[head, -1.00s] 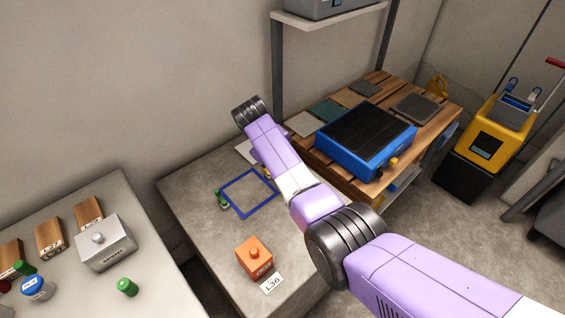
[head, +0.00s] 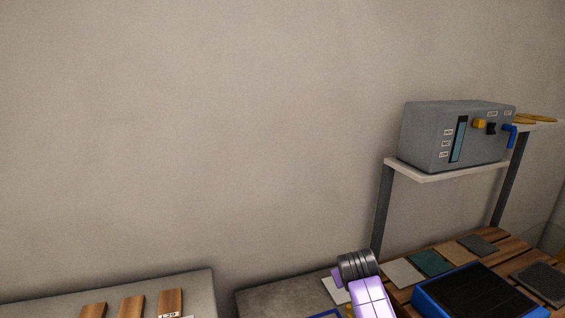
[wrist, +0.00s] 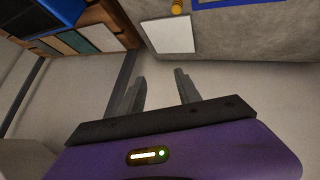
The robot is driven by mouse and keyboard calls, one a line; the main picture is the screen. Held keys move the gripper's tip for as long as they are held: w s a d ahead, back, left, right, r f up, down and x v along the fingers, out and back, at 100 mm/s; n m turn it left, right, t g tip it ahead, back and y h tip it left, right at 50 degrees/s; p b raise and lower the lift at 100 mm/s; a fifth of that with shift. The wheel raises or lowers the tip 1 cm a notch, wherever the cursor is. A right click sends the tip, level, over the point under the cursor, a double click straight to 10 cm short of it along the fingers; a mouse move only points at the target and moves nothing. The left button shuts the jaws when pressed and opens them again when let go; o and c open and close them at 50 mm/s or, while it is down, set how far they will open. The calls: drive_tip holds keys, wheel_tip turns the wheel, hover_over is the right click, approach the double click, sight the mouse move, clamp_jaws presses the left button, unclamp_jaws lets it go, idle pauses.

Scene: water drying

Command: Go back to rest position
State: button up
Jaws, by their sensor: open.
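My gripper (wrist: 160,90) shows in the wrist view with its two grey fingers apart and nothing between them. Beyond the fingers are the pale wall and the edge of a grey table with a white square sheet (wrist: 170,35) on it. In the head view only part of my purple arm, with a dark ringed joint, shows at the bottom. My gripper is not visible there.
A grey control box (head: 440,140) sits on a shelf (head: 440,174) at the right. Below are a blue tray with a dark top (head: 424,298) and several flat tiles on a wooden slatted table. Wooden blocks (head: 131,307) stand at lower left. Bare wall fills the upper left.

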drive_tip(key=s+a+m+t+y+p, duration=0.2)
drive_tip(key=s+t, duration=0.5)
drive_tip(key=s, duration=1.5)
drive_tip(key=s+r, duration=0.3)
drive_tip(key=s, duration=1)
drive_tip(key=s+d+r+p, duration=0.1)
drive_tip(key=s+r, duration=0.2)
drive_tip(key=s, duration=1)
drive_tip(key=s+r+m+p, duration=0.1)
drive_tip(key=s+r, duration=0.3)
drive_tip(key=s, duration=0.9)
drive_tip(key=shift+s+d+g, duration=0.15)
drive_tip(key=shift+d+g, duration=0.2)
drive_tip(key=shift+g, duration=0.05)
